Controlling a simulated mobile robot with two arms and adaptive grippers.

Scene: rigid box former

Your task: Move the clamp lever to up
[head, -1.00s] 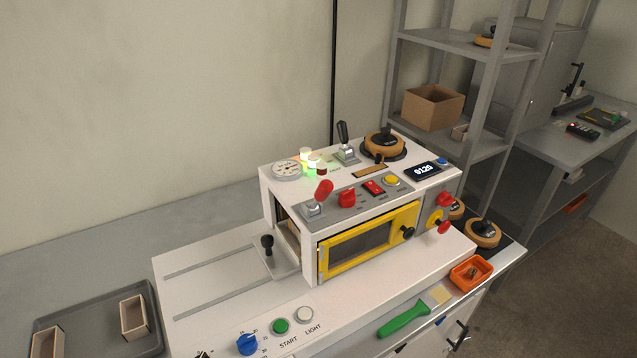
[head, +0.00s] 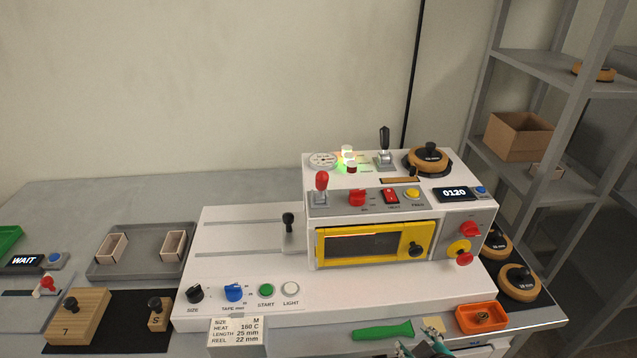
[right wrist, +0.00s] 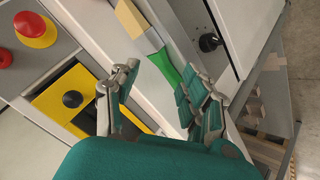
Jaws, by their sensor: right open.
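Two levers stand on the white machine (head: 240,225). A lever with a red handle (head: 321,182) is at the left of the control panel, its handle pointing up. A lever with a black handle (head: 384,140) stands upright on top at the back. I cannot read a label telling which is the clamp lever. My right gripper (head: 424,341) is at the bottom edge of the head view, below and away from both levers. In the right wrist view the right gripper (right wrist: 160,84) is open, with nothing between its teal-padded fingers. My left gripper is not in view.
A green-handled brush (head: 382,332) and an orange tray (head: 482,318) lie at the machine's front edge near my right gripper. A red emergency knob (head: 464,257) sticks out at the front right. Tape reels (head: 518,282) lie at right. Space above the machine is clear.

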